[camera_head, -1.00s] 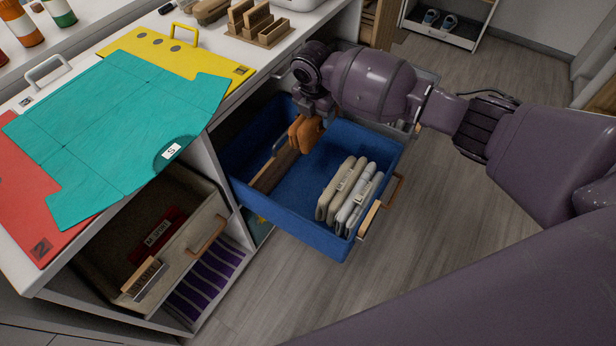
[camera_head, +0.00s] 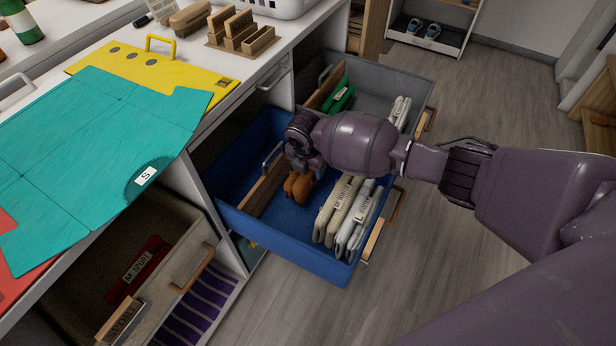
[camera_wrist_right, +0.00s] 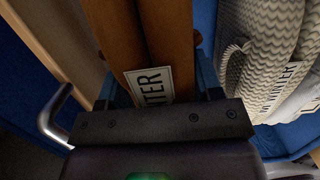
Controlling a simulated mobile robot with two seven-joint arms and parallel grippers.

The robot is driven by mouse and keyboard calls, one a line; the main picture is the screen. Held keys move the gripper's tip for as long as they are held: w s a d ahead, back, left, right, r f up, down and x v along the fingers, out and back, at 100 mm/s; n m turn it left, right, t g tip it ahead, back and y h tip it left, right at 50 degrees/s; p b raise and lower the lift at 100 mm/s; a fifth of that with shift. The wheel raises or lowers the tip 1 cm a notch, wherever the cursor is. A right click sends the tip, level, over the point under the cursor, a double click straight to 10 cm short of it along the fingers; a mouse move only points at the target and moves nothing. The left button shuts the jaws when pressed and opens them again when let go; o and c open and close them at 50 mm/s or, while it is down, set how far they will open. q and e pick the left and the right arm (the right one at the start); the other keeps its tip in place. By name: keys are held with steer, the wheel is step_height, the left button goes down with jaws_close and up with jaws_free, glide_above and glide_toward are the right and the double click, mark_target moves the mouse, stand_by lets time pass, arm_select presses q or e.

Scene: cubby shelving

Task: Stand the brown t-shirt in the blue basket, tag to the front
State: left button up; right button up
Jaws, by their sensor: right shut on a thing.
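The brown t-shirt (camera_head: 299,187) is folded and upright inside the blue basket (camera_head: 300,253), between a wooden divider and a row of pale folded garments. My right gripper (camera_head: 303,170) is shut on the brown t-shirt from above. In the right wrist view the t-shirt (camera_wrist_right: 150,40) shows as two brown folds, with a white tag (camera_wrist_right: 149,87) ending in "NTER" facing the camera. The gripper's dark palm (camera_wrist_right: 160,125) is just below the tag in that view. Whether the t-shirt touches the basket floor I cannot tell. My left gripper is not in view.
Pale folded garments (camera_head: 340,208) stand at the basket's right, one also in the wrist view (camera_wrist_right: 255,45). The wooden divider (camera_head: 262,192) has a metal handle. A grey basket (camera_head: 375,80) is behind. A teal shirt (camera_head: 90,150) lies on the counter.

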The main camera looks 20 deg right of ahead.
steer(key=f+b, duration=0.1)
steer(key=f, duration=0.3)
steer(key=shift+s, duration=0.2)
steer(key=shift+w+f, duration=0.1)
steer(key=shift+f, duration=0.45)
steer(key=shift+r, duration=0.15)
steer(key=o, duration=1)
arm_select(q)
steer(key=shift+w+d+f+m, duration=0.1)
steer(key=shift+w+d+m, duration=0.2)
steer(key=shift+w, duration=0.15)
